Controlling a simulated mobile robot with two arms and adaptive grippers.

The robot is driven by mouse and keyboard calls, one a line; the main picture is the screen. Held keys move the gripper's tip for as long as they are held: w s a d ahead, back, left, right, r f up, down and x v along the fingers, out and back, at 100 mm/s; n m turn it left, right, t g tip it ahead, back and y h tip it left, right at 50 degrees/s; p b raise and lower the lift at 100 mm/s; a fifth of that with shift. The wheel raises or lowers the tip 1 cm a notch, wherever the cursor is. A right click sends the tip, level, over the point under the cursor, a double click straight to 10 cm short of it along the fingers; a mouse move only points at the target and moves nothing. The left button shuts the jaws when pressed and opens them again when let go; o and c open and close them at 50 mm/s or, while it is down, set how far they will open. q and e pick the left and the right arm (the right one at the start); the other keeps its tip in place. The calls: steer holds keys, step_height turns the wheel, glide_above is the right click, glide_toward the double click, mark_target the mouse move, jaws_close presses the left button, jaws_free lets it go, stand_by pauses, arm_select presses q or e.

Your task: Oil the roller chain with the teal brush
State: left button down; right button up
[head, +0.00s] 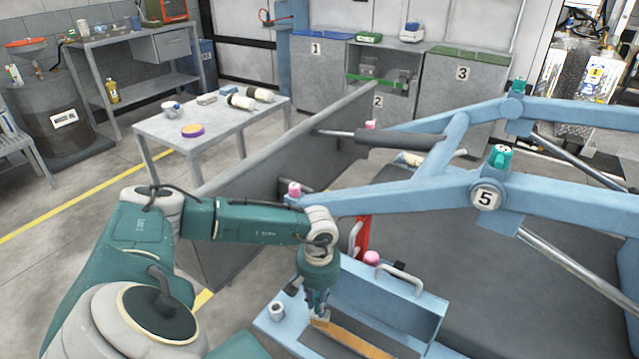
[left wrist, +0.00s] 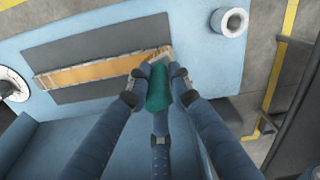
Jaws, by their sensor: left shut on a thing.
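My left gripper (head: 318,302) is shut on the teal brush; its teal handle (left wrist: 159,92) shows between the fingers in the left wrist view (left wrist: 157,82). The brush's pale bristles (left wrist: 158,57) are at the right end of a long amber-brown strip (left wrist: 90,73), which looks like the roller chain. They seem to touch it, though the exact contact is hard to see. The chain lies along a dark grey band on a light blue surface. In the head view the chain (head: 352,341) runs down and right from below the gripper. My right gripper is not in view.
A small pale cup-like cylinder (head: 277,311) stands left of the chain; it also shows in the left wrist view (left wrist: 229,21). A blue housing with a metal handle (head: 400,280) rises behind the chain. Blue lift arms (head: 420,190) cross to the right. A grey table (head: 215,122) stands behind.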

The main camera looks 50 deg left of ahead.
arm_select(q)
steer(key=shift+r+p, duration=0.4)
steer(key=shift+r, duration=0.15)
step_height(320, 180, up, 4)
steer(key=shift+f+p, duration=0.25)
steer(key=shift+p, duration=0.9)
steer(key=shift+r+p, duration=0.75)
steer(key=shift+r, duration=0.55)
steer(key=shift+f, duration=0.1)
